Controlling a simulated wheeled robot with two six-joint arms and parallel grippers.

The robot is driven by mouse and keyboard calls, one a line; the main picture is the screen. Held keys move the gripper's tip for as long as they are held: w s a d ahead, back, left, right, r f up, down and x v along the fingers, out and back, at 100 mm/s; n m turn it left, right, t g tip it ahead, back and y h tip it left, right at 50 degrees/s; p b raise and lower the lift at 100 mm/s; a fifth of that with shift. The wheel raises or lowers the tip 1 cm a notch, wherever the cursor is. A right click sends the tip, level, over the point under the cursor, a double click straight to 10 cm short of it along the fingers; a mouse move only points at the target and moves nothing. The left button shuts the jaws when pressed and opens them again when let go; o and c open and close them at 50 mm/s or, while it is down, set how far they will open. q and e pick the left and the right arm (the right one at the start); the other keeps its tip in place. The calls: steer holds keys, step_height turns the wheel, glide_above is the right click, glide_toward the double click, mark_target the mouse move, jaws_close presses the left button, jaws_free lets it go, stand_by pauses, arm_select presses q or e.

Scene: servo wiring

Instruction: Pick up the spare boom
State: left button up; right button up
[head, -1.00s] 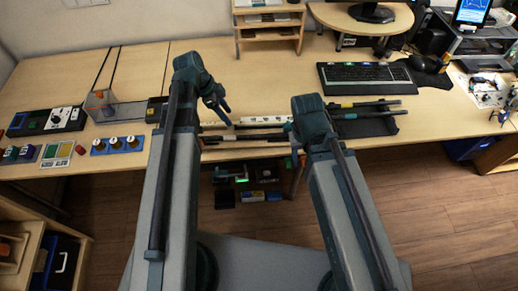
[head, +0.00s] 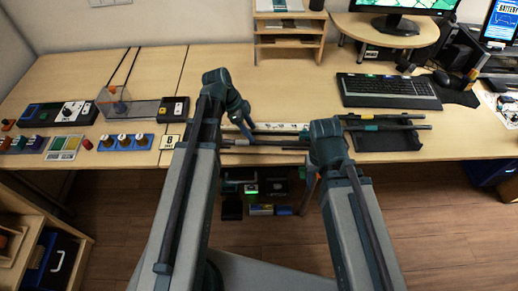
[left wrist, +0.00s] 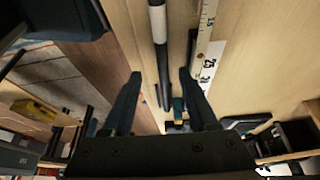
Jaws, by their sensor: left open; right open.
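Several dark thin rods lie along the table between and beyond my grippers; I cannot tell which is the spare boom. Two rods (head: 395,128) rest on a black holder (head: 385,142) at the right, one with a teal band. More rods (head: 270,148) lie between my arms, partly hidden by them. My left gripper (head: 244,124) is open and empty above the left ends of these rods. In the left wrist view a dark rod with a white band (left wrist: 158,22) runs lengthwise between the open fingers (left wrist: 163,88), apart from them. My right gripper (head: 308,190) is open at the table's front edge.
A ruler strip (left wrist: 205,50) lies beside the rods. A keyboard (head: 388,91) is behind the holder. A wooden shelf (head: 290,40) stands at the back. A blue holder with several round pieces (head: 126,142) and a clear box (head: 118,102) are at the left.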

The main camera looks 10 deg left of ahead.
mark_target(258, 142)
arm_select(q)
steer(key=shift+b+x, duration=2.6)
steer(key=shift+x, duration=0.45)
steer(key=shift+w+a, duration=0.1)
steer(key=shift+a, duration=0.1)
jaws_close()
